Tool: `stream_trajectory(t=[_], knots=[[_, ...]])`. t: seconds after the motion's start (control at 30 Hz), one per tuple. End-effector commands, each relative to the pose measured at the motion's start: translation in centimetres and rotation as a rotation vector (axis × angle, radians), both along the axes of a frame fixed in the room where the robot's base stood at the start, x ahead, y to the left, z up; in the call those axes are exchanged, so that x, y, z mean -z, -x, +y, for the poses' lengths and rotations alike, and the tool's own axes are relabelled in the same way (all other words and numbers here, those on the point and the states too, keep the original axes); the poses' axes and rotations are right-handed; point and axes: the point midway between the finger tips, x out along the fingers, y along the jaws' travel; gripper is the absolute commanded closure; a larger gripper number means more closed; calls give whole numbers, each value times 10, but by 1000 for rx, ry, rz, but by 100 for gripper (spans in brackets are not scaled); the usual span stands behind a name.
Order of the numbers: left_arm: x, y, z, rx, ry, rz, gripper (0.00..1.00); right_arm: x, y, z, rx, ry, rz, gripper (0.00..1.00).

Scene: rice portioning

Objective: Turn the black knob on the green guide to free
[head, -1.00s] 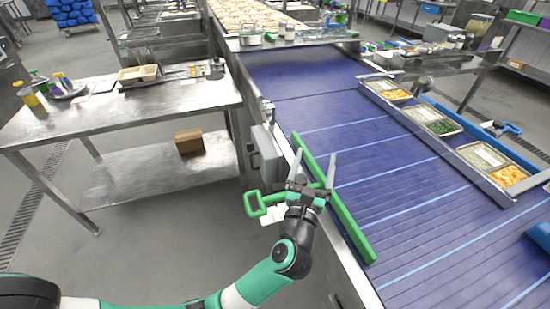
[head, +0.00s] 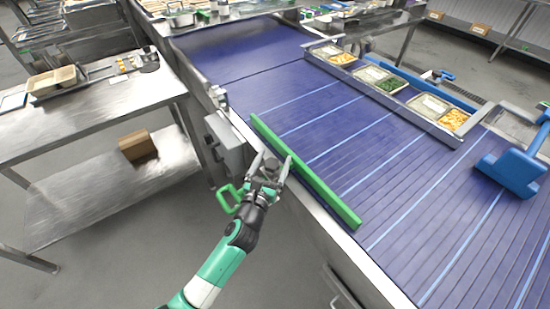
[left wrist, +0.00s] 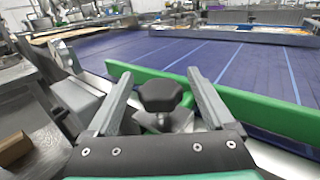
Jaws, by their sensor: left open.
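The green guide (head: 312,182) is a long bar lying along the near edge of the blue conveyor; it also crosses the left wrist view (left wrist: 262,110). The black knob (left wrist: 160,94) is a faceted head on a metal mount on the near side of the guide. My left gripper (head: 272,160) is open at the belt's near edge. In the left wrist view its fingers (left wrist: 161,76) stand either side of the knob, with gaps visible on both sides. In the head view the gripper largely hides the knob. My right gripper is not in view.
A green loop handle (head: 227,198) sticks out left of my gripper. A grey box (head: 226,140) is on the conveyor's side. Food trays (head: 392,85) stand along the belt's far side. A blue tool (head: 512,170) lies at right. A steel table (head: 100,108) stands left.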

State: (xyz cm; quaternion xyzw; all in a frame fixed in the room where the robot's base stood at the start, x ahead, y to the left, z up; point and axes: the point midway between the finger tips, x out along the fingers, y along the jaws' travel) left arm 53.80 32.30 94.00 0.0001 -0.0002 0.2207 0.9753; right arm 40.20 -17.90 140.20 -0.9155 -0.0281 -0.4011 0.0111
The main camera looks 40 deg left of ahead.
Motion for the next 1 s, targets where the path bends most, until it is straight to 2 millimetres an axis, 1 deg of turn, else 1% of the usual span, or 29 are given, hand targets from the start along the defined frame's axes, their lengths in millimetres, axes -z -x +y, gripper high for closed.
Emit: stream_trajectory(t=[0.03,0.13,0.43,0.57,0.6,0.67,0.7,0.77,0.8,0.87,0.9,1.0], knots=[[2,-7,3,0,0,-1,14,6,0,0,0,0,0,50],[1,-15,7,0,-1,0,14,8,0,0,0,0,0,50],[0,-18,9,0,0,1,14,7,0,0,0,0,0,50],[0,-18,9,0,0,0,37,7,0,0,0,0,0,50],[0,-18,9,0,-1,0,44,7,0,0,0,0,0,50],[0,-18,9,0,-1,0,55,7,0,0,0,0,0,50],[0,-18,9,0,-1,0,62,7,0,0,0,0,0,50],[0,-18,8,0,-1,0,73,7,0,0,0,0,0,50],[0,-18,8,1,-1,0,80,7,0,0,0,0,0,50],[0,-18,8,0,-1,0,91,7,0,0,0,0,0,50],[0,-18,8,1,-1,0,98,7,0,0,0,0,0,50],[0,-18,8,-1,-1,0,99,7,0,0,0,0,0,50]])
